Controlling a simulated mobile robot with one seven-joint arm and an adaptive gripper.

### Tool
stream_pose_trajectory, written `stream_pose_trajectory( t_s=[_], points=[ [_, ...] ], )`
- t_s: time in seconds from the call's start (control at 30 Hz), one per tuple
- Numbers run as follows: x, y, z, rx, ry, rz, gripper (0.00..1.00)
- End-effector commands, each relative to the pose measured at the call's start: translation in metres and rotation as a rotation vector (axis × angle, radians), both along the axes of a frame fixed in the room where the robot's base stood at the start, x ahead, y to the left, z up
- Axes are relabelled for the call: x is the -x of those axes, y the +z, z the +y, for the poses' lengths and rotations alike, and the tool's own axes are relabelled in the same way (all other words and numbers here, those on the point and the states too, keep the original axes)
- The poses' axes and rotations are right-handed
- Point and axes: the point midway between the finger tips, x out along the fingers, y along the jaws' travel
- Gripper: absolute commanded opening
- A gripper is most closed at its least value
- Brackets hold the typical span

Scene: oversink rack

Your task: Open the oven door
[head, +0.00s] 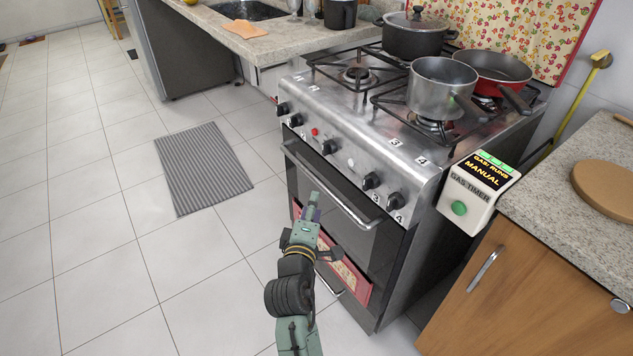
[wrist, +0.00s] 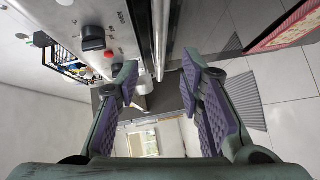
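The oven door (head: 330,206) is a dark glass panel on the front of the steel stove and looks shut. Its silver bar handle (head: 345,203) runs along the door's top edge. My gripper (head: 313,203) is in front of the door, close to the handle in the head view. In the wrist view, my gripper (wrist: 160,68) has its two purple-padded fingers spread apart with nothing held. The handle (wrist: 161,38) shows in the gap between the fingertips there; I cannot tell whether it lies between them in depth.
Stove knobs (head: 330,147) line the panel above the door. A red patterned cloth (head: 345,270) is low on the front. Pots, including a grey saucepan (head: 440,85), stand on top. A wooden cabinet (head: 535,290) is at right. Tiled floor and a grey mat (head: 203,167) lie left.

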Motion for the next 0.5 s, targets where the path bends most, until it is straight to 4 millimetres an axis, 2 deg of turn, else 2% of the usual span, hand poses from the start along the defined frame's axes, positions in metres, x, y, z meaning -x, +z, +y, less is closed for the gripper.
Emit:
stream_pose_trajectory(
  t_s=[0.17,0.5],
  points=[
    [-0.020,-0.002,-0.004,0.005,-0.003,0.002,0.35],
    [-0.082,-0.009,-0.012,0.000,-0.001,0.000,0.35]
  ],
)
